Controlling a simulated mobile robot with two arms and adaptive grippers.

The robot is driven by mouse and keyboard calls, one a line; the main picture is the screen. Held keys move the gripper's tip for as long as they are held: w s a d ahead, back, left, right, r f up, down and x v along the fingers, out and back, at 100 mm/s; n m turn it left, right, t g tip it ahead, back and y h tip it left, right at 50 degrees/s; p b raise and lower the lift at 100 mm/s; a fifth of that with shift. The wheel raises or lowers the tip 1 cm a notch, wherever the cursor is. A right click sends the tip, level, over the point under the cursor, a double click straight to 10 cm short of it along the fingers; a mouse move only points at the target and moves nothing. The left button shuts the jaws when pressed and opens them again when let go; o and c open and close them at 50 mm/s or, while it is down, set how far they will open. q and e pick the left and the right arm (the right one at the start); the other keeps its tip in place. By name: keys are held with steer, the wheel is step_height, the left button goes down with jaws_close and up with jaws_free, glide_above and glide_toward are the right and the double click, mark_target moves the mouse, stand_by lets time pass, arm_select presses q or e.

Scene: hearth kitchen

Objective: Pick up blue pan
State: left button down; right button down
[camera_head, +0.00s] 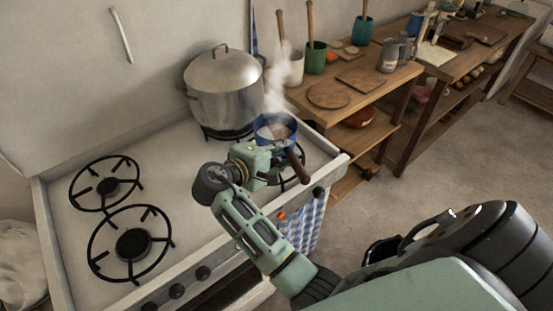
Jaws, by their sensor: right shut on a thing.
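The blue pan (262,132) is on the stove's front right burner, with steam rising from it. Its dark brown handle (297,164) points toward the stove's front right edge. My right gripper (284,158) is at the handle, right beside the pan's near side, and is shut on it. The fingertips are partly hidden by the gripper body and the handle. I cannot tell whether the pan touches the burner grate. My left gripper is not in view.
A large lidded steel pot (222,90) stands behind the pan on the back right burner. Two empty burners (133,243) are on the left. A blue checked towel (304,222) hangs at the stove front. A wooden table (345,98) with boards and cups adjoins on the right.

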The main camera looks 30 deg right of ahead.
steer(key=d+r+b, duration=0.1)
steer(key=d+r, duration=0.5)
steer(key=d, duration=0.4)
steer(key=shift+s, duration=0.35)
stand_by(1.8)
